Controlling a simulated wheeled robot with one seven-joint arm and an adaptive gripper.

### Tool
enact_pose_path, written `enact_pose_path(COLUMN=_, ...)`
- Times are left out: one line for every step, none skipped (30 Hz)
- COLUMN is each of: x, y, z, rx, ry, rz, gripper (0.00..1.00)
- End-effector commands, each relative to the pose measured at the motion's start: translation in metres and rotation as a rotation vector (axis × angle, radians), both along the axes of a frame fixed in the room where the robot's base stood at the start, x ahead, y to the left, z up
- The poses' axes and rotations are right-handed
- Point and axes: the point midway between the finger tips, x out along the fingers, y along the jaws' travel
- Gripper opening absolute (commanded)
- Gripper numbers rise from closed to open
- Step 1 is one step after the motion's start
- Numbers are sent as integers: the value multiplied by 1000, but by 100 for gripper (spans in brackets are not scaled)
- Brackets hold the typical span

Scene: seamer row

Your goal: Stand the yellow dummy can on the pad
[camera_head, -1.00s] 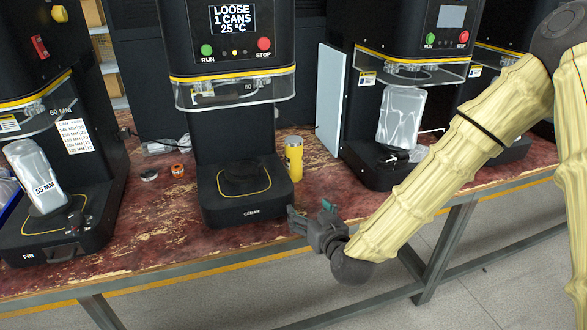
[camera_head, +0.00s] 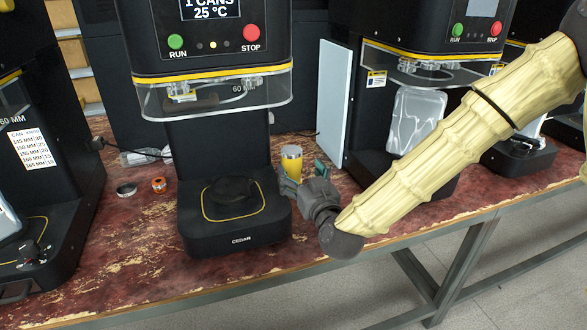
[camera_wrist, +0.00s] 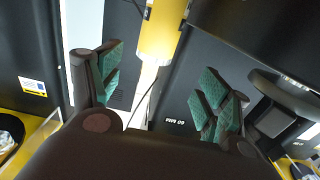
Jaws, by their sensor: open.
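The yellow dummy can (camera_head: 292,160) stands upright on the bench, just right of the middle machine labelled CEDAR. My gripper (camera_head: 303,174) is open and empty in front of the can, its fingers pointing towards it. The fingers hide the can's lower part in the head view. In the wrist view the can (camera_wrist: 160,35) shows at the top, ahead of and between the green-padded fingers (camera_wrist: 160,82). The round black pad (camera_head: 232,189) lies inside a yellow outline on the CEDAR machine's base, left of my gripper. Nothing stands on it.
The CEDAR machine (camera_head: 235,238) has a clear guard (camera_head: 215,97) above its pad. An orange ring (camera_head: 159,184) and a metal ring (camera_head: 126,189) lie left.

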Motion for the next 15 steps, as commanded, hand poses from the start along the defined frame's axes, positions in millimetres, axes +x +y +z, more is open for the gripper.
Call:
enact_pose_path(x=5, y=0, z=0, rx=1, ry=-2, rz=-3, gripper=77)
enact_pose_path(x=9, y=0, z=0, rx=1, ry=-3, rz=-6, gripper=77)
enact_pose_path(x=14, y=-1, z=0, rx=1, ry=-3, rz=-8, gripper=77)
enact_pose_path(x=19, y=-1, z=1, rx=1, ry=-3, rz=-10, gripper=77)
enact_pose_path(x=23, y=-1, z=1, rx=1, ry=-2, rz=-12, gripper=77)
enact_pose_path(x=28, y=0, z=0, rx=1, ry=-2, rz=-13, gripper=77)
enact_pose_path(x=32, y=0, z=0, rx=1, ry=-2, rz=-15, gripper=77)
enact_pose_path(x=36, y=0, z=0, rx=1, ry=-2, rz=-16, gripper=77)
enact_pose_path(x=40, y=1, z=0, rx=1, ry=-1, rz=-16, gripper=77)
enact_pose_path(x=42, y=2, z=0, rx=1, ry=-1, rz=-16, gripper=77)
enact_pose_path(x=44, y=3, z=0, rx=1, ry=-1, rz=-16, gripper=77)
enact_pose_path(x=46, y=3, z=0, rx=1, ry=-1, rz=-16, gripper=77)
enact_pose_path(x=48, y=4, z=0, rx=1, ry=-1, rz=-16, gripper=77)
enact_pose_path(x=49, y=4, z=0, rx=1, ry=-1, rz=-16, gripper=77)
enact_pose_path(x=50, y=5, z=0, rx=1, ry=-1, rz=-15, gripper=77)
